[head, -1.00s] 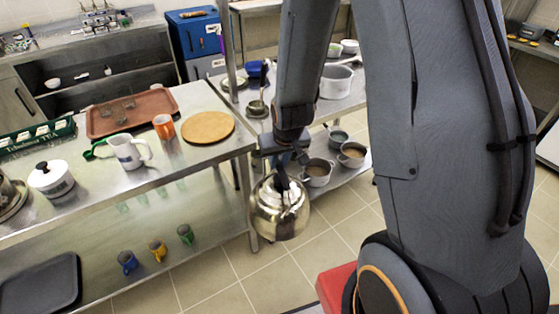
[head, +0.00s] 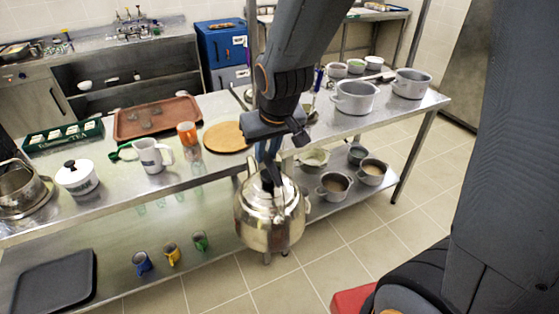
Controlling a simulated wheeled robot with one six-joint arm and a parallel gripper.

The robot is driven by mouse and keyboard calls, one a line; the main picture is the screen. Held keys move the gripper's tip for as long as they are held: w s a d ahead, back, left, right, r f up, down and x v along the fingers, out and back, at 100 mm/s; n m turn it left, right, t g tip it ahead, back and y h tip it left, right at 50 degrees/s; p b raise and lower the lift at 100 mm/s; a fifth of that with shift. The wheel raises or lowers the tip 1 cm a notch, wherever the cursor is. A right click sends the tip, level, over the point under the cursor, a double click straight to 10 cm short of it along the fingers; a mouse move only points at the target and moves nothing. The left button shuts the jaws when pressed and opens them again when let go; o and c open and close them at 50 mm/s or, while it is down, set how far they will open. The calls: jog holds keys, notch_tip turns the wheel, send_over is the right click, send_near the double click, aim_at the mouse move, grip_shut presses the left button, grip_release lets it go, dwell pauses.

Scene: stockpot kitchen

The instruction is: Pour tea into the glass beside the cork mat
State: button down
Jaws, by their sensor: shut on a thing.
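My gripper (head: 268,158) is shut on the top handle of a shiny steel kettle (head: 268,212). A round cork mat (head: 226,138) lies on the tabletop behind and left of my gripper. An orange cup-like vessel (head: 187,133) stands just left of the mat, apart from it. I cannot tell whether it is glass or what it holds.
Tiled floor lies clear in front.

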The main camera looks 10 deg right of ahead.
jog(key=s+a+r+n, duration=0.1)
jog(key=s+a+r, duration=0.2)
jog(key=a+r, duration=0.3)
jog(key=s+a+r+n+y, duration=0.1)
jog(key=s+a+r+n, duration=0.1)
jog(key=a+r, duration=0.5)
notch_tip(320, 180, up, 6)
jog(key=shift+s+a+f, duration=0.1)
jog(key=shift+s+a, duration=0.15)
jog(key=shift+s, duration=0.3)
